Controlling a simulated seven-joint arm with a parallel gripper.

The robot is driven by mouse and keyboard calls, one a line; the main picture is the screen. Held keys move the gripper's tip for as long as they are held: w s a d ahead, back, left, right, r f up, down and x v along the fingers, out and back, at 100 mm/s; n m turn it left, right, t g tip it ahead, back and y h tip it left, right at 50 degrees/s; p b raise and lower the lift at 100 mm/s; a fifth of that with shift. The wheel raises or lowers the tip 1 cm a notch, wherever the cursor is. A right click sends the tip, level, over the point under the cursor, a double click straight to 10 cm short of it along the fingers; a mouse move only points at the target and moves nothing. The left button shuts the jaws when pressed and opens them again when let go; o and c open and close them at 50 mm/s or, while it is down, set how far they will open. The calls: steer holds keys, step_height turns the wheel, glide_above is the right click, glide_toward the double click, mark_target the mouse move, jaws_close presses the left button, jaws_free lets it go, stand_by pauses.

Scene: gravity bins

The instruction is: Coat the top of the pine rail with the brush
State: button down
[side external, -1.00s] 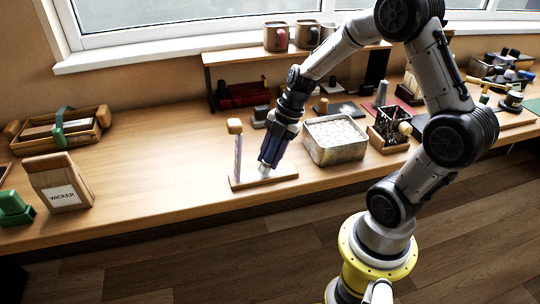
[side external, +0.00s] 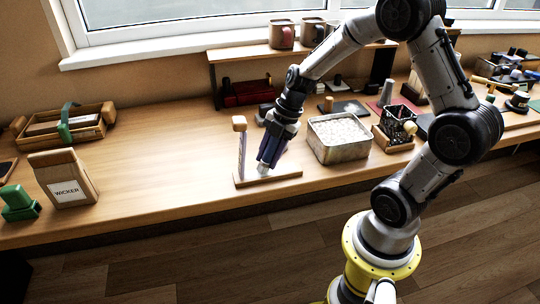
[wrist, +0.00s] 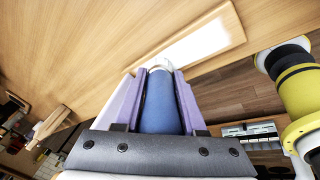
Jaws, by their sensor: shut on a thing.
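The pine rail (side external: 288,178) is a flat wooden strip lying near the table's front edge. It also shows in the wrist view (wrist: 236,27), with a bright white patch along its top; I cannot tell whether that is coating or glare. My gripper (side external: 267,160) points down over the rail, left of its middle, with purple fingers shut on the brush (wrist: 160,105). The brush has a blue handle and a pale tip. The tip is at or just above the rail; contact is not clear. The fingers hide much of the brush in the side view.
A thin post with a wooden knob (side external: 239,124) stands by the rail's left end. A metal tin of white contents (side external: 340,152) stands right of my gripper.

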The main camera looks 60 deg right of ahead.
steer(key=shift+s+d+f, duration=0.1)
steer(key=shift+s+d, duration=0.95)
steer(key=shift+w+a+f, duration=0.1)
steer(key=shift+w+a, duration=0.9)
steer(key=shift+a, duration=0.1)
steer(key=shift+s+d, duration=0.1)
steer(key=shift+s, duration=0.95)
